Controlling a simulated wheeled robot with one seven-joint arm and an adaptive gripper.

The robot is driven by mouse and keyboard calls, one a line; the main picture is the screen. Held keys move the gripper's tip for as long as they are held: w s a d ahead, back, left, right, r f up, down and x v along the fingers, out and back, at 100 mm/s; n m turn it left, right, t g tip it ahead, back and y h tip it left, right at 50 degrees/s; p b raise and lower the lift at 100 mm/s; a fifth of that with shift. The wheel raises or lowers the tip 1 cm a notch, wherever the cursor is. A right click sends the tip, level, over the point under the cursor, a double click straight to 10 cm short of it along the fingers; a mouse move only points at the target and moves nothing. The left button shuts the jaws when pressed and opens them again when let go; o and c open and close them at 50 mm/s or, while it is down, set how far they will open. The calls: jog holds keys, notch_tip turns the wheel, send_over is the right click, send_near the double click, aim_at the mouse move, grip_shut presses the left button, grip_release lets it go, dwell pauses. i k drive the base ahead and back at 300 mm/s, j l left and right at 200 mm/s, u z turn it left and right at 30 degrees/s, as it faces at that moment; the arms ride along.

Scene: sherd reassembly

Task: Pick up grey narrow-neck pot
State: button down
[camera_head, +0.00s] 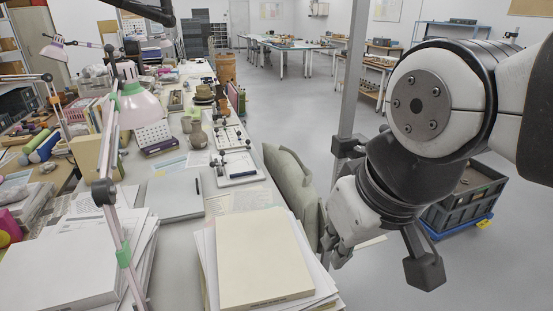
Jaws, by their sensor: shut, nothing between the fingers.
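A grey-brown pot with a narrow neck (197,134) stands upright on the long workbench at the left. It looks like the grey narrow-neck pot and is small and far off in this view. My gripper (337,250) is at the right, beyond the bench's right edge and well apart from the pot. It is shut and holds nothing. My own arm hides part of the floor behind it.
Paper stacks (265,258) fill the near bench, with a lamp (138,105) rising in front. Boards with small parts (238,168) lie right of the pot. A grey padded chair (290,180), a post (349,95) and a dark crate (460,205) stand right of the bench. Floor beyond is open.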

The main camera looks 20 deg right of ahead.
aim_at(199, 139)
jog(key=l, duration=0.5)
jog(key=k+l+u, duration=0.15)
jog(key=l, duration=0.85)
jog(key=k+l+u, duration=0.15)
jog(key=l, duration=0.8)
jog(key=l+u, duration=0.3)
jog(key=l, duration=0.35)
jog(key=k+l+u, duration=0.1)
jog(key=l+u, duration=0.2)
jog(key=l, duration=0.35)
jog(key=i+l+z, duration=0.55)
jog(key=i+z, duration=0.15)
jog(key=i, duration=0.2)
jog(key=i+l+z, duration=0.1)
jog(key=i, duration=1.7)
jog(key=i+l, duration=0.15)
jog(key=i, duration=1.65)
jog(key=i+u, duration=0.35)
jog(key=i+l+u, duration=0.1)
jog(key=i+u, duration=0.15)
jog(key=u, duration=0.15)
jog(key=i+l+u, duration=0.15)
jog(key=i+u, duration=0.2)
